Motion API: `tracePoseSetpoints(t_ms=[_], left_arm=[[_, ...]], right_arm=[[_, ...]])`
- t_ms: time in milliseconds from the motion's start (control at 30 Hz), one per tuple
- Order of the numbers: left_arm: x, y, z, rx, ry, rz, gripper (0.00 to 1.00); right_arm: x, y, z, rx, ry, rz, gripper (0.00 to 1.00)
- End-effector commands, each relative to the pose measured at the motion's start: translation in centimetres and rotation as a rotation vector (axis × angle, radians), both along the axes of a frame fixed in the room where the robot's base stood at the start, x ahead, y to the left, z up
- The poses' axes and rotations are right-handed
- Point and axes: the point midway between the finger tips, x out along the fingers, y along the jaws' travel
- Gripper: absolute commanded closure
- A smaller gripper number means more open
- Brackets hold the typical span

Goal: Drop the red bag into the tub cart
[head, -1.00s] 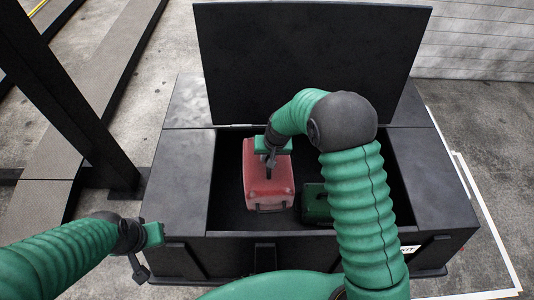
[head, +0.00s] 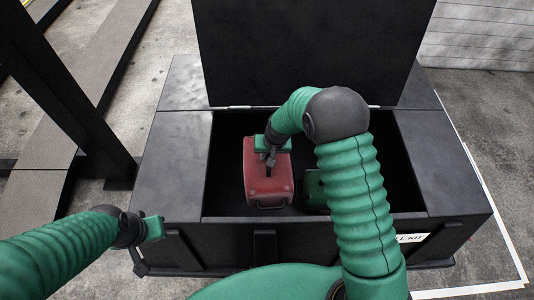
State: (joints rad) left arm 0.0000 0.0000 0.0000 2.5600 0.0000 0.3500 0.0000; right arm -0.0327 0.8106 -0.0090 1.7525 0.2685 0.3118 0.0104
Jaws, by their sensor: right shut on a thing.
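The red bag (head: 267,190), a boxy case with a handle on its near side, hangs from my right gripper (head: 270,158). The gripper is shut on its top. The bag shows over the opening of a large black bin (head: 175,185) with a raised lid; whether it touches the floor inside I cannot tell. A dark green case (head: 316,190) lies in the bin to the right of the bag, partly hidden by my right arm. My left gripper (head: 146,245) is empty at the bin's front left corner; its finger gap is unclear.
The raised lid (head: 310,50) stands along the bin's back. A label (head: 411,238) ending in "KIT" is on the bin's front right. A dark post (head: 65,90) and a long grey beam (head: 95,80) are at left. Bare floor (head: 490,130) lies to the right.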

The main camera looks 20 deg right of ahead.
Motion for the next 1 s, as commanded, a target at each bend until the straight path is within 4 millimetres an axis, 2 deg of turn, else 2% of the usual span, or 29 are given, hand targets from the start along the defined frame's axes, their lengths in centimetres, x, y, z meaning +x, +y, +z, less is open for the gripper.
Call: tracePoseSetpoints(t_ms=[100, 133, 300, 567, 667, 767, 1000], left_arm=[[0.0, 0.0, 0.1, 0.0, 0.0, 0.0, 1.0], [0.0, 0.0, 0.1, 0.0, 0.0, 0.0, 1.0], [0.0, 0.0, 0.1, 0.0, 0.0, 0.0, 1.0], [0.0, 0.0, 0.0, 0.0, 0.0, 0.0, 1.0], [0.0, 0.0, -0.2, 0.0, 0.0, 0.0, 1.0], [0.0, 0.0, -0.5, 0.0, 0.0, 0.0, 1.0], [0.0, 0.0, -1.8, 0.0, 0.0, 0.0, 1.0]], right_arm=[[0.2, 0.0, 0.3, 0.0, -0.006, -0.001, 1.0], [0.2, 0.0, 0.3, 0.0, -0.006, -0.001, 0.82], [0.2, 0.0, 0.2, 0.0, -0.003, 0.0, 0.6], [-0.1, 0.0, -0.2, -0.001, 0.006, 0.0, 0.6], [-0.1, 0.0, 0.3, -0.001, 0.003, 0.001, 0.6], [-0.4, -0.2, 1.8, -0.001, -0.002, 0.002, 0.6], [-2.2, -0.7, 8.4, -0.001, -0.007, 0.001, 0.6]])
